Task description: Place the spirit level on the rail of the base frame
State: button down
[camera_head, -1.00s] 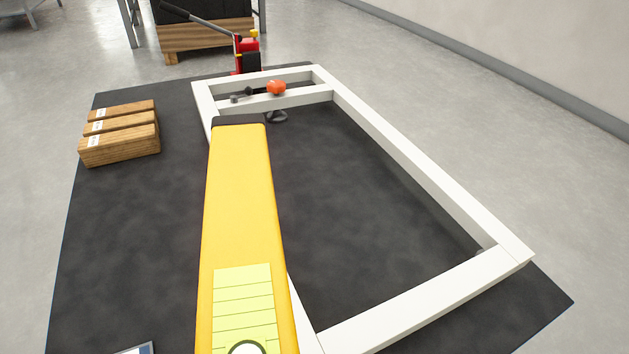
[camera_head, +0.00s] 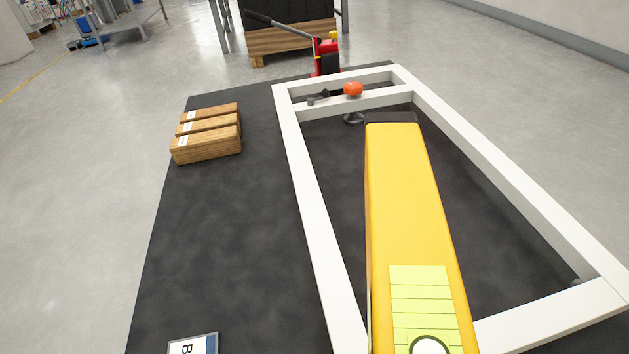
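The spirit level (camera_head: 405,210) is a long yellow bar with a black end cap, a pale green lined window and a white-ringed circle near the bottom edge. It looms large and close to the camera, pointing away from me.
The frame lies on a black mat (camera_head: 230,240). Wooden blocks (camera_head: 207,138) sit on the mat at left, and a label card (camera_head: 193,345) lies at the bottom. An orange-headed tool (camera_head: 352,89) is at the far rail. A red pallet jack (camera_head: 326,56) stands beyond.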

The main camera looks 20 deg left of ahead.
aim_at(307, 183)
jog(key=i, duration=0.95)
jog(key=u, duration=0.05)
